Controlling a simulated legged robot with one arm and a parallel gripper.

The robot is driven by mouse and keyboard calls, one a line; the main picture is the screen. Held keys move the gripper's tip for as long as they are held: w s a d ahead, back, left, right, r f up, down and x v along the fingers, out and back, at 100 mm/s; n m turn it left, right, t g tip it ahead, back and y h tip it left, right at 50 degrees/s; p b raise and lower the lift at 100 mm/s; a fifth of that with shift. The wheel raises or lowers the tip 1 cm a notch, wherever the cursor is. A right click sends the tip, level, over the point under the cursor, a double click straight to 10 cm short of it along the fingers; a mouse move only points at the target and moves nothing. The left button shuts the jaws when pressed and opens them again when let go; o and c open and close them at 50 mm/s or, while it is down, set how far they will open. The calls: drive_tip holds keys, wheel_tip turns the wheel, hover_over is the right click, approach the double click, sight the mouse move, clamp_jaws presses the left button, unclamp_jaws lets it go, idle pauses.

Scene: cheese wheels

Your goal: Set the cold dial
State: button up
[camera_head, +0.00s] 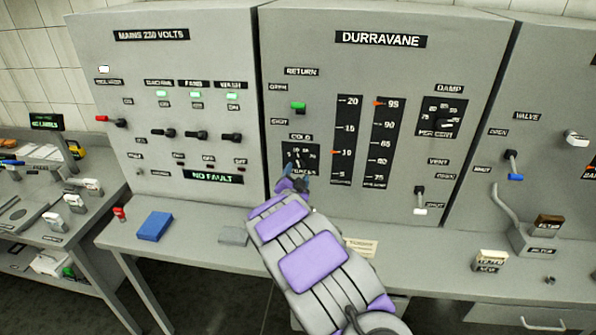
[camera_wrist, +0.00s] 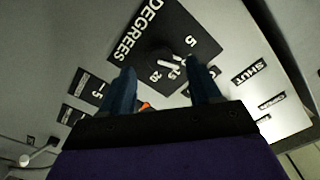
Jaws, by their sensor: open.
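The cold dial (camera_head: 299,157) is a black square plate with white numbers on the DURRAVANE panel, under the COLD label. In the wrist view the dial plate (camera_wrist: 185,25) reads DEGREES, and its dark round knob with a pale pointer (camera_wrist: 168,64) sits near the middle. The pointer lies toward the numbers on the right; its exact reading is hard to tell. My gripper (camera_head: 293,181) is open just below and in front of the dial. In the wrist view its two dark blue fingers (camera_wrist: 162,72) stand apart, one on each side of the knob. Contact cannot be told.
Right of the dial are two scales with orange markers, the left (camera_head: 343,140) near 10 and the right (camera_head: 388,138) near 95. A blue block (camera_head: 155,226) and grey pad (camera_head: 233,236) lie on the bench below.

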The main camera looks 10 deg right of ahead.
sight(299, 166)
drive_tip(key=shift+x, duration=1.8)
drive_tip(key=shift+c, duration=0.3)
drive_tip(key=shift+c, duration=1.4)
drive_tip(key=c, duration=0.7)
